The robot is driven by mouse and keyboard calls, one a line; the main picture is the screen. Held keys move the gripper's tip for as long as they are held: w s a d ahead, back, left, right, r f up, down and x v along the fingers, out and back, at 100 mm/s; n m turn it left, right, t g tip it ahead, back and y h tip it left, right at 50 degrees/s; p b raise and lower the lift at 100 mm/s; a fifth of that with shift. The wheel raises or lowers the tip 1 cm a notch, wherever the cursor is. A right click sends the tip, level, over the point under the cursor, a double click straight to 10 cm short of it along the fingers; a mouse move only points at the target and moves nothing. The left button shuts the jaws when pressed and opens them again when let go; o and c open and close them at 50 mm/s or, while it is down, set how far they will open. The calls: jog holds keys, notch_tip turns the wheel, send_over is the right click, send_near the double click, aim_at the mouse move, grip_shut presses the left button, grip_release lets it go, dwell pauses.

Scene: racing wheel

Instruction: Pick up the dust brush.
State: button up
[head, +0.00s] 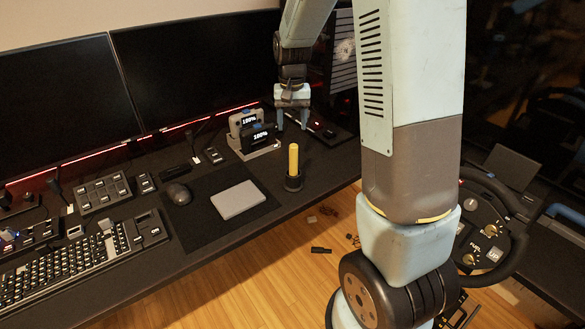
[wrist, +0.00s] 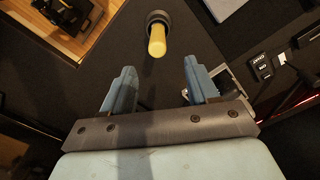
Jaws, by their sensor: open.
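The dust brush (head: 293,160) stands upright on the dark desk, with a yellow handle and a black round base. In the wrist view its yellow handle (wrist: 157,41) shows beyond the fingertips, roughly centred between them. My gripper (head: 293,122) is open and empty, pointing down over the desk behind the brush in the head view. Its two blue-grey fingers also show in the wrist view (wrist: 159,70), apart from the brush.
A dock with battery packs (head: 254,137) stands left of my gripper. A grey pad (head: 238,199) and a mouse (head: 178,194) lie left of the brush. Monitors (head: 195,68) line the back. The desk's front edge is close to the brush.

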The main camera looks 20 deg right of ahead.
aim_at(294, 154)
jog(key=f, duration=1.2)
jog(key=shift+d, duration=0.25)
jog(key=shift+c, duration=0.4)
grip_shut()
